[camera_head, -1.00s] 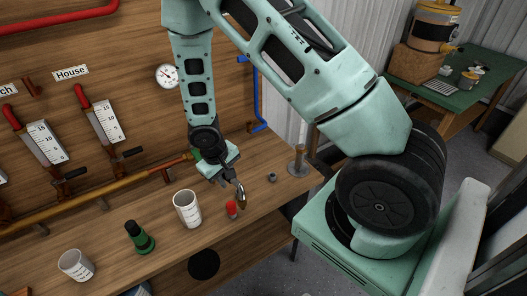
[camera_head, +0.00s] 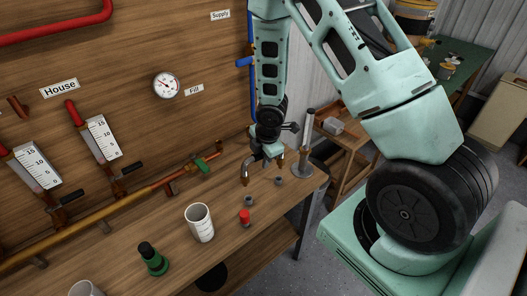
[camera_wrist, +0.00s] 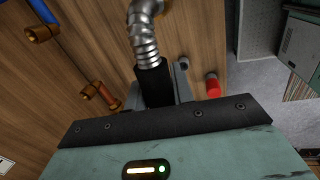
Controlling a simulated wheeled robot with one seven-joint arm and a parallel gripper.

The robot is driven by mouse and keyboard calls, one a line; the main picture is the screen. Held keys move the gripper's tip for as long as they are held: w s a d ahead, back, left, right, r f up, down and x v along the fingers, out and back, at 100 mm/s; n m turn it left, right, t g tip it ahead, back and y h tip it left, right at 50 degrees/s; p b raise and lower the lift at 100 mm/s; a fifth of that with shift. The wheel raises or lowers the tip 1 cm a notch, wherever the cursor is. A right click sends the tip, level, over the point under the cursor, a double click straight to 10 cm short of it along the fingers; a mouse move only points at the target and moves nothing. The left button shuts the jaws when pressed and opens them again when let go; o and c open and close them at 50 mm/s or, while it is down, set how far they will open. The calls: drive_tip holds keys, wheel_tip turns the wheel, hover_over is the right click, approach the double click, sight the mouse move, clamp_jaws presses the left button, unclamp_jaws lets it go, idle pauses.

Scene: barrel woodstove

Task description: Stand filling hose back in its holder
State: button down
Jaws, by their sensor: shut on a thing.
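My gripper (camera_head: 264,153) is above the right part of the wooden bench and shut on the filling hose. In the wrist view the hose's black grip (camera_wrist: 153,82) is between the jaws, and its corrugated metal part (camera_wrist: 143,35) curves up out of the frame. In the head view a curved metal piece (camera_head: 245,175) hangs at the left of my gripper. A grey stand (camera_head: 301,168) with a round base and an upright tube, which looks like the holder, is on the bench just right of my gripper. The hose is apart from it. My gripper hides part of the hose.
A white measuring cup (camera_head: 200,224), a red-topped piece (camera_head: 244,218) and small grey rings (camera_head: 249,201) stand on the bench in front. Pipes with a green valve (camera_head: 202,165) run along the board behind. The bench's right end is close.

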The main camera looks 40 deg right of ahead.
drive_tip(key=shift+w+d+r+n, duration=0.1)
drive_tip(key=shift+d+r+n, duration=0.1)
drive_tip(key=shift+n, duration=0.4)
drive_tip(key=shift+f, duration=0.15)
drive_tip(key=shift+s+b+x, duration=0.25)
drive_tip(key=shift+b+x, duration=1)
drive_tip(key=shift+s+b+x, duration=0.25)
drive_tip(key=shift+b+x, duration=1)
drive_tip(key=shift+s+b+x, duration=0.2)
drive_tip(key=shift+b+x, duration=0.55)
drive_tip(key=shift+x, duration=0.15)
drive_tip(key=shift+s+b+x, duration=0.15)
drive_tip(key=shift+b+x, duration=0.6)
drive_tip(key=shift+x, duration=0.1)
drive_tip(key=c, duration=1.1)
unclamp_jaws()
drive_tip(key=shift+f, duration=0.1)
